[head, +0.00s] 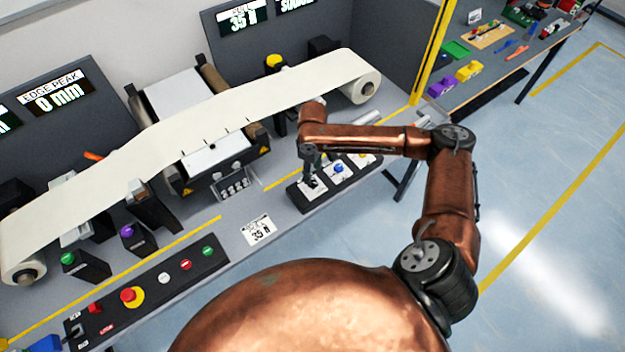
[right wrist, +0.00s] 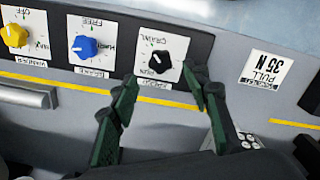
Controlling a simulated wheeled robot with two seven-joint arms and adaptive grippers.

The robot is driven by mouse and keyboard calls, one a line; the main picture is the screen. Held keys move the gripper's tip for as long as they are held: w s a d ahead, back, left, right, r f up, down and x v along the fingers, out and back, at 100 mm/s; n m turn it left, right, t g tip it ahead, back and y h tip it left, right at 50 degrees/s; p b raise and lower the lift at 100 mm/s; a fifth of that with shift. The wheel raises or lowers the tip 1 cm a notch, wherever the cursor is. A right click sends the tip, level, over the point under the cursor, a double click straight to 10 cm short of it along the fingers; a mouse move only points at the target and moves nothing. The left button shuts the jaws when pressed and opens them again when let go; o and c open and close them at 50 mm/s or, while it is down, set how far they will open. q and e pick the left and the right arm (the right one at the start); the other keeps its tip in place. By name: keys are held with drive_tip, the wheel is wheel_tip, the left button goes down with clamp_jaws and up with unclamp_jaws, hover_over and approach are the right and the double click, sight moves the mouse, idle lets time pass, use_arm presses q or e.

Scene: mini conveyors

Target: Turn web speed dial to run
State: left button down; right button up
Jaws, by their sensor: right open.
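The black dial (right wrist: 160,62) sits on a white plate in the right wrist view. Its lettering is upside down and CRAWL is readable. I cannot tell its exact setting. My right gripper (right wrist: 160,76) is open, with one finger to each side of the black dial and nothing between them. In the head view my right gripper (head: 311,172) is over the left end of the dial panel (head: 309,204) and largely hides that dial. My left gripper is not in view.
A blue dial (right wrist: 88,46) and a yellow dial (right wrist: 14,36) share the panel. A PULL 35 N card (right wrist: 265,70) lies beside it. A button panel (head: 150,290) is nearer left. The pale web (head: 190,125) runs behind over rollers.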

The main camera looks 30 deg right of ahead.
sight(313, 182)
wheel_tip(313, 182, down, 6)
drive_tip(key=shift+r, duration=0.1)
drive_tip(key=shift+c, duration=0.2)
drive_tip(key=c, duration=1.1)
